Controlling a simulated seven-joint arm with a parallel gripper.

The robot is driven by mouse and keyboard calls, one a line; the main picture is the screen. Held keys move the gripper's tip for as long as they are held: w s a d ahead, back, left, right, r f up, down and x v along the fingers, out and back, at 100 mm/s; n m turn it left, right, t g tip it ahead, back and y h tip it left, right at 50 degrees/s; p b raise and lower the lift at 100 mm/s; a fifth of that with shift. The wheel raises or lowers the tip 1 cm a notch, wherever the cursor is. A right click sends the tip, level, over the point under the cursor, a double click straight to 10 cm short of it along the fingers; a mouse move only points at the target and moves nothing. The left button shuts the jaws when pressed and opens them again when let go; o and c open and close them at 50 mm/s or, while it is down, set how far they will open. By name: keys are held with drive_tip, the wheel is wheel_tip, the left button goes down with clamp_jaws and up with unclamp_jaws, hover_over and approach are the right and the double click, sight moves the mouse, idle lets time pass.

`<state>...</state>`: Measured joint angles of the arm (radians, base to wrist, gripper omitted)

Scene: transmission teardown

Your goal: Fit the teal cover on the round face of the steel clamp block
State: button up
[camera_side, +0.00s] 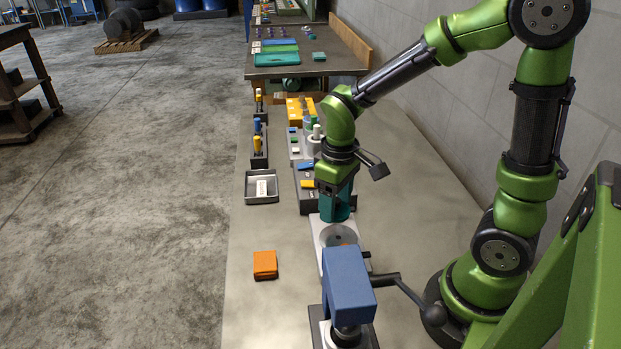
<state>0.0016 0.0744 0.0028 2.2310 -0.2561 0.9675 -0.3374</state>
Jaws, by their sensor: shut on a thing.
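My gripper (334,186) points down over the bench and is shut on the teal cover (337,207). The cover is a teal cylinder, held roughly upright. Its lower end is just above or at the far edge of the steel clamp block (322,233); I cannot tell whether they touch. The block is pale grey with a round face (340,236) turned up, partly hidden by the blue part in front. My fingertips are mostly hidden by the gripper body and the cover.
A blue vise-like part (347,280) with a dark lever (408,292) stands close in front of the block. An orange box (265,264) lies left. A grey tray (262,187), tool holders (259,150) and parts bins (306,182) stand behind. The bench's front left is clear.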

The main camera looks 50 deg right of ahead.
sight(338, 238)
drive_tip(key=shift+s+f, duration=0.65)
drive_tip(key=shift+w+f, duration=0.1)
drive_tip(key=shift+f, duration=2.25)
drive_tip(key=shift+f, duration=0.25)
drive_tip(key=o, duration=1.3)
drive_tip(key=shift+r, duration=3.5)
